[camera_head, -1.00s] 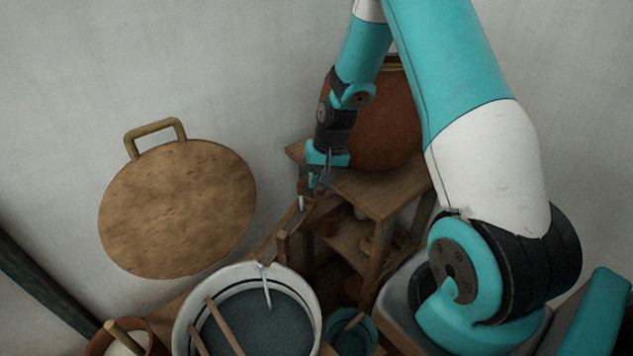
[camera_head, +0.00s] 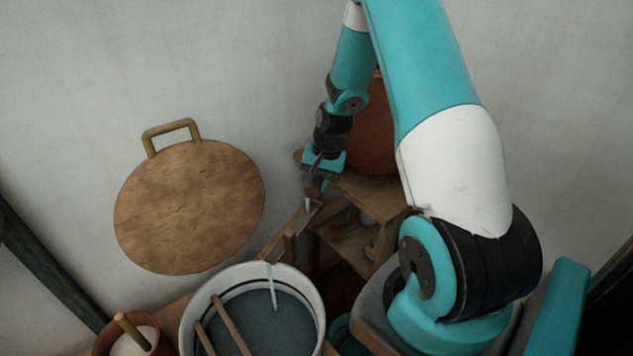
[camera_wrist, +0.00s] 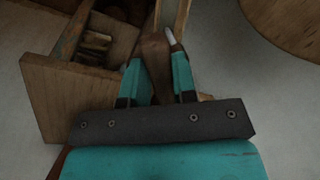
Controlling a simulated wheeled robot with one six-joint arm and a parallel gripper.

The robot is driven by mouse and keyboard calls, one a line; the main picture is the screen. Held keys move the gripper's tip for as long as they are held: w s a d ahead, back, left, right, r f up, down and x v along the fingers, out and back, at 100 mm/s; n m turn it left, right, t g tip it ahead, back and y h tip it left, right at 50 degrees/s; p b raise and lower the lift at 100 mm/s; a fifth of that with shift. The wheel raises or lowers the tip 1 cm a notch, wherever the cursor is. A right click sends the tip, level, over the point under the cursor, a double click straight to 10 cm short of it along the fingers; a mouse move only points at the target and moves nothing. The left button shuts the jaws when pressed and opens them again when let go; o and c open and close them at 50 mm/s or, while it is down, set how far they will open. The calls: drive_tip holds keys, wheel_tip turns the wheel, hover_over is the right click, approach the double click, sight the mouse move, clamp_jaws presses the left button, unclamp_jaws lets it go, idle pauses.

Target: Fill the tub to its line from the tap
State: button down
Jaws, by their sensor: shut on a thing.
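The white tub (camera_head: 310,290) stands at the bottom of the head view, with a dark line inside its wall. Grey-blue water (camera_head: 262,325) lies in it, its surface below that line at the back wall. A thin pale stream (camera_head: 272,288) falls into it from a wooden trough (camera_head: 285,232). My gripper (camera_head: 316,188) is above the trough's upper end, in front of the big clay jar (camera_head: 372,135). In the wrist view its fingers (camera_wrist: 153,48) are shut on a brown wooden piece (camera_wrist: 152,62), seemingly the tap's handle. A short pale stream (camera_head: 308,203) shows just below. The tap itself is mostly hidden.
Two wooden sticks (camera_head: 232,325) cross the tub. A round wooden board (camera_head: 190,207) is against the wall. A clay pot (camera_head: 150,335) with a stick stands lower left. A wooden stand (camera_head: 370,195) carries the jar. A teal bucket (camera_head: 345,335) is partly hidden by my arm.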

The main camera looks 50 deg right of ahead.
drive_tip(key=c, duration=0.9)
unclamp_jaws()
drive_tip(key=shift+r, duration=0.2)
drive_tip(key=s+r+b, duration=0.1)
drive_tip(key=r, duration=0.4)
drive_tip(key=s+d+r, duration=0.1)
drive_tip(key=r, duration=0.5)
drive_tip(key=s+d+r+b, duration=0.1)
drive_tip(key=r, duration=0.4)
drive_tip(key=shift+r+b, duration=0.3)
drive_tip(key=shift+r, duration=0.1)
